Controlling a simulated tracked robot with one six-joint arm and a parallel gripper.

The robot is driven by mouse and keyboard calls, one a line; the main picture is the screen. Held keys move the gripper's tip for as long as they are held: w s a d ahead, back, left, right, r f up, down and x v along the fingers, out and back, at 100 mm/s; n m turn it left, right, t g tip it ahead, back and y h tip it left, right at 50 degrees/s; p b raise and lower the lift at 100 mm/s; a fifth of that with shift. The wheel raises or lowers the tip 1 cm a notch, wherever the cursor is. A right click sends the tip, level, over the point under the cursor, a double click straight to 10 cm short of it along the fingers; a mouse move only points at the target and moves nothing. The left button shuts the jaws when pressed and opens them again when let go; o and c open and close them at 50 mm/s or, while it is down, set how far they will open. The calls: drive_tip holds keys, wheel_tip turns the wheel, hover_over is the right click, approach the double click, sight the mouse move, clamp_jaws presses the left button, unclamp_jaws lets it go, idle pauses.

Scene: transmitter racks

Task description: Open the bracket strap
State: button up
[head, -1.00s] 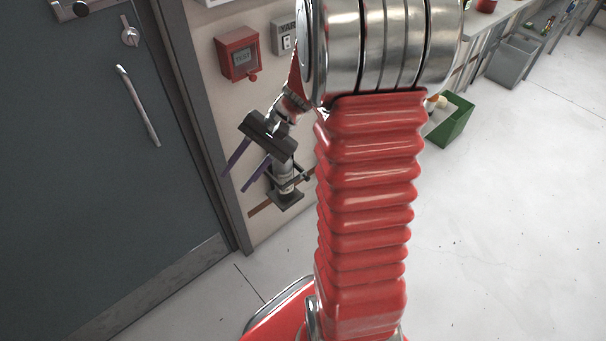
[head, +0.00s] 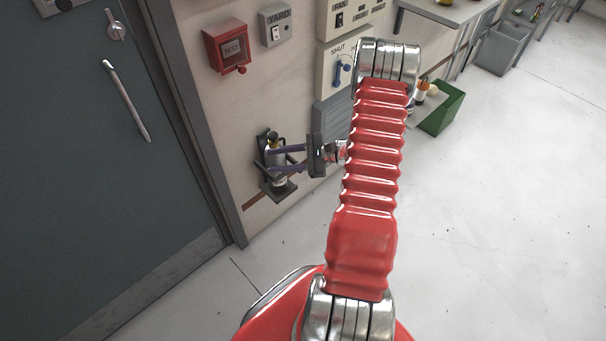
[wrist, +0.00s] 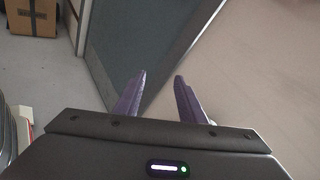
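A dark wall bracket (head: 281,191) holds an upright grey bottle-like canister (head: 277,179) with a dark top, low on the wall right of the door in the head view. The strap is too small and too covered to make out. My gripper (head: 276,159) is to the right of the bracket, its two purple fingers pointing left across the canister in the picture. Whether they touch it I cannot tell. In the wrist view my gripper (wrist: 160,77) has its fingers apart with nothing between them; the bracket and canister do not show there.
A grey door (head: 105,150) with a long handle stands at left. Above the bracket are a red test box (head: 228,47), a YARD switch (head: 276,25) and a panel with a blue handle (head: 338,70). A green bin (head: 440,108) stands behind my arm. The floor at right is clear.

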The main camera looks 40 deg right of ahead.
drive_tip(key=s+d+f+m+t+h, duration=0.2)
drive_tip(key=s+d+f+m+h, duration=0.1)
drive_tip(key=f, duration=0.4)
drive_tip(key=s+d+f+m+t+h, duration=0.3)
drive_tip(key=s+d+f+m+h, duration=0.1)
drive_tip(key=d+f+m, duration=0.1)
drive_tip(key=s+d+f+m+t+h, duration=0.2)
drive_tip(key=d+f+m, duration=0.3)
drive_tip(key=f, duration=0.5)
drive_tip(key=shift+s+d+h, duration=0.65)
drive_tip(key=shift+s+h, duration=0.1)
drive_tip(key=shift+h, duration=0.05)
drive_tip(key=shift+w, duration=0.1)
drive_tip(key=w, duration=1.3)
drive_tip(key=shift+w+a, duration=0.25)
drive_tip(key=shift+w, duration=0.1)
clamp_jaws()
